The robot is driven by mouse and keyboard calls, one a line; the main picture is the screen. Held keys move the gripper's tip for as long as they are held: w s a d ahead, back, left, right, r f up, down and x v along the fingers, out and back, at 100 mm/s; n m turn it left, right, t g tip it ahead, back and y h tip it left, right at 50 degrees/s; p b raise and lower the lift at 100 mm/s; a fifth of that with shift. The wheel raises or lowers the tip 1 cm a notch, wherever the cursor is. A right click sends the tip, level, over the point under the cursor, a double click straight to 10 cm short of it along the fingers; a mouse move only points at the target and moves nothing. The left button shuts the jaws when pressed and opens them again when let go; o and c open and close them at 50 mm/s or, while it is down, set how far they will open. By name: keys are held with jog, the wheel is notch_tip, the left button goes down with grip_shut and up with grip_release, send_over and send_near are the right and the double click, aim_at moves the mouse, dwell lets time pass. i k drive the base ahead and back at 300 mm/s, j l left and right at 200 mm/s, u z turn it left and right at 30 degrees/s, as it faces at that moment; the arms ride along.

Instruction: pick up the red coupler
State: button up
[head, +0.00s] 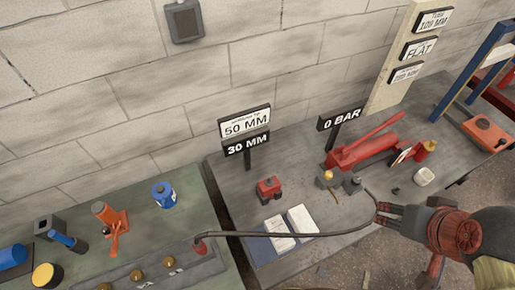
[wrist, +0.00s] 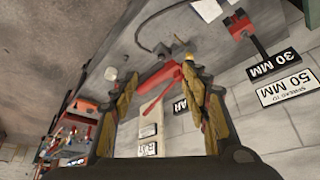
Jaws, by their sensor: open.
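The red coupler (head: 200,246) appears as a small red piece at the left end of a thin dark hose (head: 290,235), at the right edge of a grey plate on the green bench. I do not make it out in the wrist view. My gripper (head: 382,213) is at the right in the head view, far to the right of the coupler, near the hose's bend. In the wrist view my gripper (wrist: 160,95) has its two fingers spread wide. Nothing is held between them.
A red hand pump (head: 365,145) stands on the grey bench (head: 300,175). A red block (head: 268,188), white sheets (head: 290,228) and sign posts (head: 246,130) are nearer the left. An orange stand (head: 110,220) and blue can (head: 164,194) stand on the green bench. A gap separates the benches.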

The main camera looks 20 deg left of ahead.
aim_at(201, 249)
jog(key=u, duration=2.35)
jog(key=z, duration=2.85)
jog(key=k+j, duration=0.4)
jog(key=k, duration=0.15)
jog(key=u, duration=1.9)
jog(key=j, duration=0.1)
